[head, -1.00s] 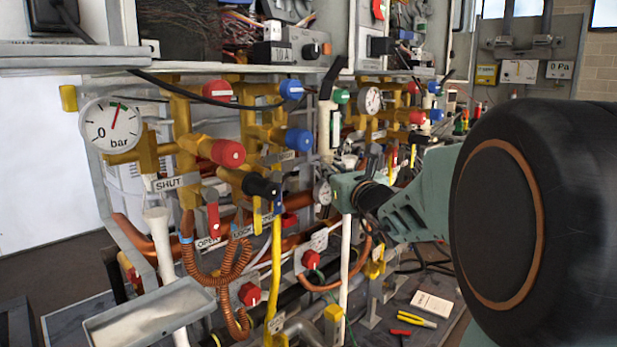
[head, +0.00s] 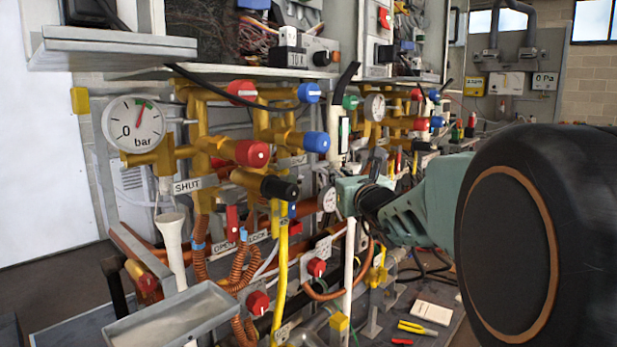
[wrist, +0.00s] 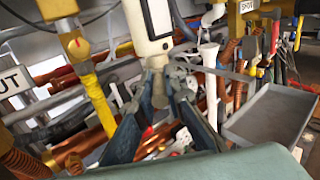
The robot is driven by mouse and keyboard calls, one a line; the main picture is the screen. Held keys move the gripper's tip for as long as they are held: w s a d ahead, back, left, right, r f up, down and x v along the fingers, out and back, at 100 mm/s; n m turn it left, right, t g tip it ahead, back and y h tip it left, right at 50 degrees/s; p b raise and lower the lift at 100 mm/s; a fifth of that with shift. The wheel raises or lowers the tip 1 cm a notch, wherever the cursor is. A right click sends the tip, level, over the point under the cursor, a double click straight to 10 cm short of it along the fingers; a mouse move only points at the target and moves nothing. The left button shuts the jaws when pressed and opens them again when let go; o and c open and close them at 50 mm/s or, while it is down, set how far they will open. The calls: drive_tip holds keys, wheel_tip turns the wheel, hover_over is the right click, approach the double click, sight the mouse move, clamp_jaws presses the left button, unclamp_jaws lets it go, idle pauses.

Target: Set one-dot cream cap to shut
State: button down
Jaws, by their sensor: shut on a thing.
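A cream cylindrical fitting (wrist: 150,25) with a dark-edged pale label stands at the top centre of the wrist view. My gripper (wrist: 161,88) is closed in around its narrow grey lower end, with a dark finger on each side. In the head view a cream upright fitting (head: 337,140) stands just above my gripper's teal body (head: 355,193). The fingertips are hidden there. A SHUT label (head: 187,186) is on the left pipework.
Red caps (head: 252,152), blue caps (head: 316,141) and a black cap (head: 280,188) crowd the yellow pipes left of my gripper. A grey tray (wrist: 275,115) is at right in the wrist view. A white vertical pipe (head: 350,255) stands below my gripper.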

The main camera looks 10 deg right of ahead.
drive_tip(key=c, duration=2)
unclamp_jaws()
